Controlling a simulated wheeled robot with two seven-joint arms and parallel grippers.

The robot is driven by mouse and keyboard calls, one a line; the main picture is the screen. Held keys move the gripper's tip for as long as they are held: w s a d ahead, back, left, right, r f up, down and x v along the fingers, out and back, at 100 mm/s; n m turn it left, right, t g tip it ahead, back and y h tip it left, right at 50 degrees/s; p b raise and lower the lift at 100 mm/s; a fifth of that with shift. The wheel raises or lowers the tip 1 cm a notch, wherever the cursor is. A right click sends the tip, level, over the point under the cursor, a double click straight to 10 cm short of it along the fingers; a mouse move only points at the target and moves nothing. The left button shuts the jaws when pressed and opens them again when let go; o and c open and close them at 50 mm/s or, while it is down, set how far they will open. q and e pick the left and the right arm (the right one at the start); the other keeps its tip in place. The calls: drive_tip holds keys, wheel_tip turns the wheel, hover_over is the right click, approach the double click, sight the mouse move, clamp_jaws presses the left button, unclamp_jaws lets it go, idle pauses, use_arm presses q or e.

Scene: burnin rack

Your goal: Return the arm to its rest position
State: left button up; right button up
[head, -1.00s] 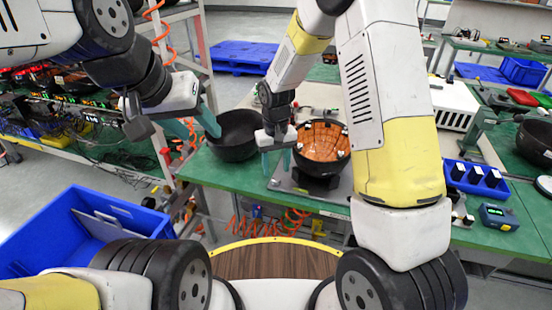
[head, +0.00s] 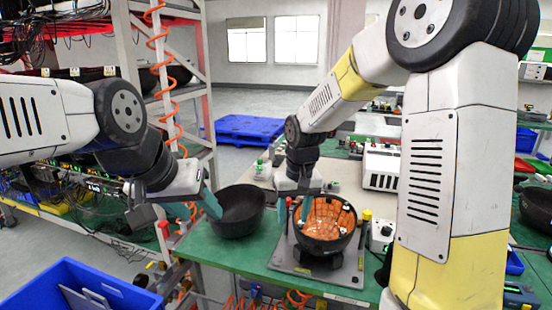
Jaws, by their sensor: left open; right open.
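My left gripper (head: 181,213) is open, with its teal fingers left of a black bowl (head: 238,212) on the green table; one finger overlaps the bowl's left rim in the picture, and I cannot tell if it touches. My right gripper (head: 294,207) points down at the left rim of a second black bowl-shaped shell (head: 324,250) with an orange inside. This shell sits on a fixture on a grey plate (head: 348,272). The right gripper is open; whether a finger touches the rim is not clear. Both arms are stretched forward.
A green table (head: 213,250) lies ahead. A metal rack (head: 137,70) with an orange coiled hose stands at the left. A blue bin (head: 78,284) is at the lower left. A white box (head: 382,168) stands at the table's back. A blue pallet (head: 249,127) lies on the floor behind.

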drive_tip(key=s+d+r+m+t, duration=0.1)
drive_tip(key=s+d+r+t, duration=0.1)
drive_tip(key=s+d+r, duration=0.2)
drive_tip(key=s+d+r+m+t+y, duration=0.1)
drive_tip(key=s+d+r+t, duration=0.1)
drive_tip(key=s+d+r, duration=0.3)
drive_tip(key=s+r, duration=0.4)
drive_tip(key=s, duration=0.5)
drive_tip(key=shift+d+r+t, duration=0.3)
drive_tip(key=shift+r+t, duration=0.1)
